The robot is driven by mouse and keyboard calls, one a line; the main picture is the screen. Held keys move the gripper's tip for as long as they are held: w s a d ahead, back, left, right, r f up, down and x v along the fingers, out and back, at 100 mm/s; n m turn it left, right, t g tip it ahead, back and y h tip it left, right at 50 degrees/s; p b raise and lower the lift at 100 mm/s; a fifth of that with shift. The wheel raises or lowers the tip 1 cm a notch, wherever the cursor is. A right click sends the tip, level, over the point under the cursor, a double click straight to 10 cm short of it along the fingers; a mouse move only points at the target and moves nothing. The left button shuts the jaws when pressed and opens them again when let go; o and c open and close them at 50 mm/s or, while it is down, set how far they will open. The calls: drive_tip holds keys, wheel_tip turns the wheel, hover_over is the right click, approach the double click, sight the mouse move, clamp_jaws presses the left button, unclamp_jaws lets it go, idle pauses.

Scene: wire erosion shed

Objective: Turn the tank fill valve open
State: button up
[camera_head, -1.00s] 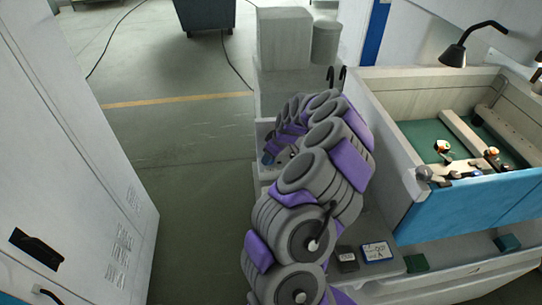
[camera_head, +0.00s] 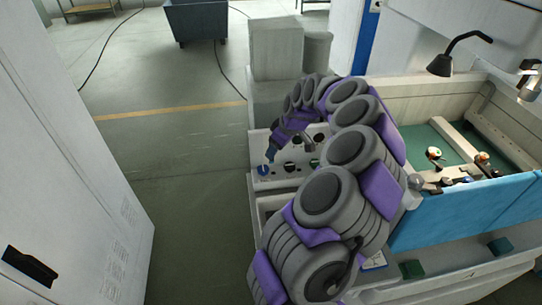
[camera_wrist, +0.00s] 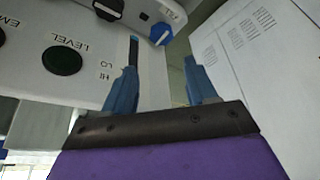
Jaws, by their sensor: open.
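A grey control panel (camera_head: 258,147) with several knobs stands beyond my arm in the head view. A blue knob (camera_head: 263,170) is at its lower left, with black knobs beside and above it. In the wrist view the blue knob (camera_wrist: 160,33) has a white pointer face and sits at the panel edge, beyond the fingertips. My gripper (camera_wrist: 161,64) is open and empty, its blue fingers apart, not around the knob. In the head view my gripper (camera_head: 271,153) hangs just above the blue knob. No label naming the tank fill valve is readable.
A dark round button (camera_wrist: 62,60) marked LEVEL and a HI/LO slot lie left of the fingers. A black knob (camera_wrist: 108,8) is close by. A white cabinet (camera_head: 75,170) stands left across clear floor. A blue-fronted tank (camera_head: 440,215) is at right.

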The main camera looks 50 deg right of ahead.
drive_tip(key=shift+v, duration=2.35)
drive_tip(key=shift+f, duration=0.1)
